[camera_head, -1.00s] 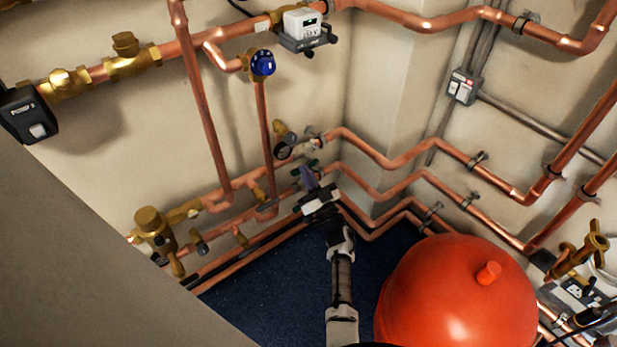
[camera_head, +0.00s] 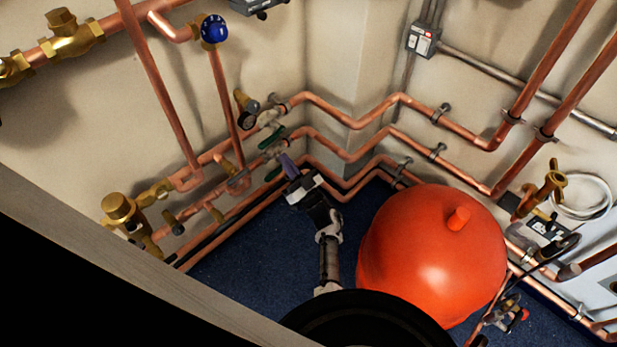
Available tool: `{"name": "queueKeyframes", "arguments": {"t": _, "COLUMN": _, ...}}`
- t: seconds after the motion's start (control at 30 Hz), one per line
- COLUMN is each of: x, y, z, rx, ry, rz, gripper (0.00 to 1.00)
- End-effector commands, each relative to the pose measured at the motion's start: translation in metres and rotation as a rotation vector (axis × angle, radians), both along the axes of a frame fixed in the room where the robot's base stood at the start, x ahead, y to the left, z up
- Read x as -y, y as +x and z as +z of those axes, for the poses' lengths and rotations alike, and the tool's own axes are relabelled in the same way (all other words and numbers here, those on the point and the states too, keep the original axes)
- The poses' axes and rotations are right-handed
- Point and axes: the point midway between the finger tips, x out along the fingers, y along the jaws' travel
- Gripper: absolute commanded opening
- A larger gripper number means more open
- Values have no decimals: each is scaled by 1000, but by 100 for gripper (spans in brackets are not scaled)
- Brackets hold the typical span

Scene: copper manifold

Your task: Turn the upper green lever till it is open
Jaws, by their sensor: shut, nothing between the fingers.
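The upper green lever (camera_head: 271,138) sits on a valve of the middle copper pipe on the left wall, near the corner. A second green lever (camera_head: 273,173) shows just below it on a lower pipe. My gripper (camera_head: 287,162), with purple fingers, is shut and empty. Its tips point up and left, just right of and below the upper lever, between the two levers in the picture. I cannot tell whether the fingertips touch either lever. The upper lever looks slanted to the pipe, but its exact angle is too small to tell.
A large red tank (camera_head: 420,260) stands right of my arm. Copper pipes (camera_head: 330,107) run close around the corner. A brass valve (camera_head: 120,208) is at the lower left. Blue floor (camera_head: 235,265) is free left of my arm.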

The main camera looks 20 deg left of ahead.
Motion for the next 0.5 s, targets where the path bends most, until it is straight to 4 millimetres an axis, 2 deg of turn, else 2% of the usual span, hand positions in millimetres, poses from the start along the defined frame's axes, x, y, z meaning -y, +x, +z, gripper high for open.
{"name": "queueKeyframes", "arguments": {"t": 0.03, "x": 13, "y": -4, "z": 11, "rx": -3, "ry": 1, "rz": -5, "gripper": 0}}
{"name": "queueKeyframes", "arguments": {"t": 0.3, "x": 69, "y": -29, "z": 8, "rx": -1, "ry": 1, "rz": -4, "gripper": 0}}
{"name": "queueKeyframes", "arguments": {"t": 0.5, "x": 92, "y": -39, "z": 5, "rx": 0, "ry": 1, "rz": -1, "gripper": 0}}
